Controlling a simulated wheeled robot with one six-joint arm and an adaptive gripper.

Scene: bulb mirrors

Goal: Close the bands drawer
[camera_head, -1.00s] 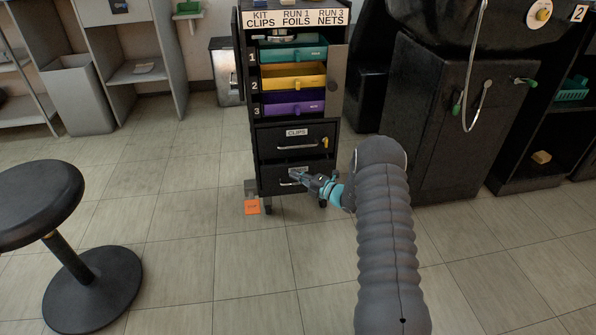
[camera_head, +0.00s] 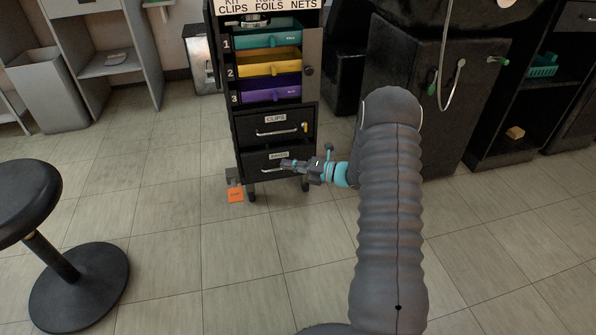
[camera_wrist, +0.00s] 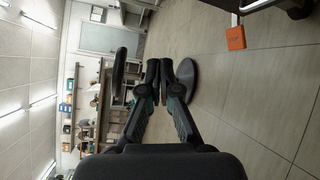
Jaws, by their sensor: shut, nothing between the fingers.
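The bands drawer (camera_head: 254,164) is the lowest black drawer of the cart, with a small label and a bar handle. Its front looks about level with the clips drawer (camera_head: 268,121) above it. My gripper (camera_head: 286,164) is shut and empty. In the head view its fingertips overlap the right part of the bands drawer front, near the handle; I cannot tell if they touch. In the wrist view my gripper (camera_wrist: 166,66) points across the room, with its fingers together. The drawer front is not clear there.
Teal, yellow (camera_head: 268,66) and purple trays sit in the cart above. A black stool (camera_head: 78,285) stands at the left. A black cabinet (camera_head: 440,100) is right of the cart. The floor in front is open.

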